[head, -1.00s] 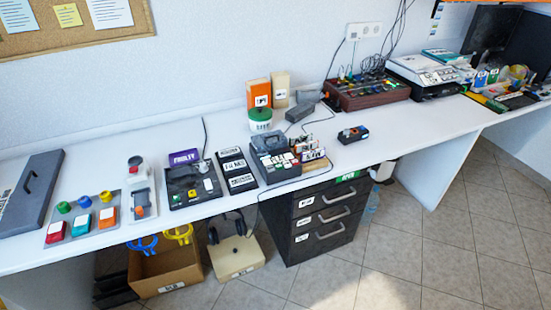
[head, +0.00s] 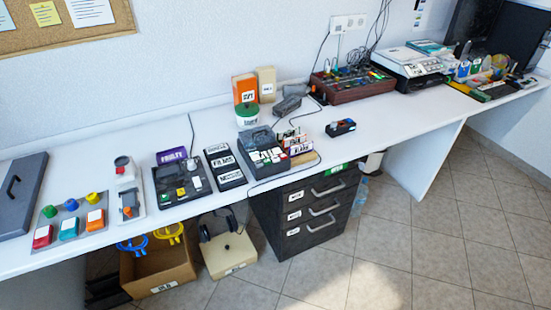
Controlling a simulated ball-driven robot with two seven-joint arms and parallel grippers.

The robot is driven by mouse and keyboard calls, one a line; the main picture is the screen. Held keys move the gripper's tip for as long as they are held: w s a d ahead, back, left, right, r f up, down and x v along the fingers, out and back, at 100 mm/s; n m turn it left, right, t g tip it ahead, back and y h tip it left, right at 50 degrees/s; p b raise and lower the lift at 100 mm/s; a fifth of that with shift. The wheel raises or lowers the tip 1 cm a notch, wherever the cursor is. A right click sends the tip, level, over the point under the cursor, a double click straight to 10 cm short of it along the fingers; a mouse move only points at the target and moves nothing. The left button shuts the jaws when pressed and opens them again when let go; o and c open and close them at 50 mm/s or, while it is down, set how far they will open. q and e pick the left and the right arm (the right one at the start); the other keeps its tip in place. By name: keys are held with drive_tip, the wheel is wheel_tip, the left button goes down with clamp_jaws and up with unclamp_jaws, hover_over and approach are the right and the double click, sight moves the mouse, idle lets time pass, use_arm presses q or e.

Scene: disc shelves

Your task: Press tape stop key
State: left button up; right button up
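A grey tape recorder (head: 262,148) with a row of pale, red and green keys (head: 268,158) along its front stands on the white desk, right of the black labelled boxes. The keys are too small for me to tell which one is the stop key. A cable runs from its front over the desk edge. Neither of my grippers shows in the head view.
Black labelled boxes (head: 225,166) and a black control box (head: 181,184) stand left of the recorder. Small labelled cards (head: 296,142) stand close on its right. A dark drawer cabinet (head: 306,213) is below the desk (head: 370,145). The tiled floor (head: 440,235) in front is clear.

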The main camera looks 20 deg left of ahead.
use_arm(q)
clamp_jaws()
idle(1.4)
